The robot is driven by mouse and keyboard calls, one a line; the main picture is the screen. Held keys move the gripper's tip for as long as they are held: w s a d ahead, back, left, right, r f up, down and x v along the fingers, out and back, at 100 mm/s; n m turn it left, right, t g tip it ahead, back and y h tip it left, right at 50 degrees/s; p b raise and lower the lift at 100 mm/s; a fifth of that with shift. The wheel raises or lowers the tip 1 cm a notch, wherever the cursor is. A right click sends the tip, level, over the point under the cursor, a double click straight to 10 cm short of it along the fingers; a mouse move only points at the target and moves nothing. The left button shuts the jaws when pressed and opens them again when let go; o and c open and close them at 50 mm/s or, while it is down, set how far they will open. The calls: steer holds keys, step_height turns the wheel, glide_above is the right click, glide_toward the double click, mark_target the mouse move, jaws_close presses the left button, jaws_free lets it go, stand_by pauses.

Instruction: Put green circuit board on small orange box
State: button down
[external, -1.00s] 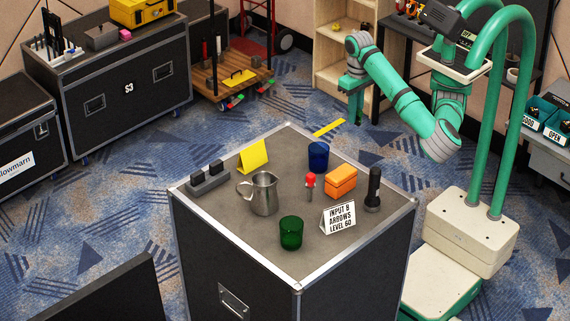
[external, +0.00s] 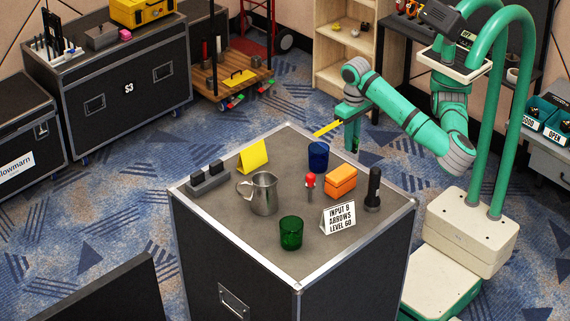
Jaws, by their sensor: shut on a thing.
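The small orange box (external: 341,181) sits on the top of the black case, right of centre, with its upper face clear. My gripper (external: 353,145) points down just beyond the case's far edge, behind the blue cup and well behind the orange box. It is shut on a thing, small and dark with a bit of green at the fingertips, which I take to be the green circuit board. Its outline is too small to make out. No circuit board shows lying on the case.
Around the box stand a blue cup (external: 318,155), a red-topped tool (external: 310,183), a black flashlight (external: 373,189) and a white sign (external: 339,218). A metal pitcher (external: 263,193), green cup (external: 291,232) and yellow card (external: 253,156) stand further left. The case's front left is clear.

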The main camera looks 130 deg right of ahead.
steer(key=w+f, duration=0.3)
steer(key=shift+d+f, duration=0.2)
steer(key=shift+d, duration=0.1)
steer(key=shift+w+f, duration=0.15)
steer(key=shift+f, duration=1.65)
steer(key=shift+f, duration=0.15)
steer(key=c, duration=1.8)
jaws_free()
steer(key=shift+o, duration=0.2)
step_height(320, 180, up, 12)
steer(key=shift+r, duration=0.2)
steer(key=shift+d, duration=0.1)
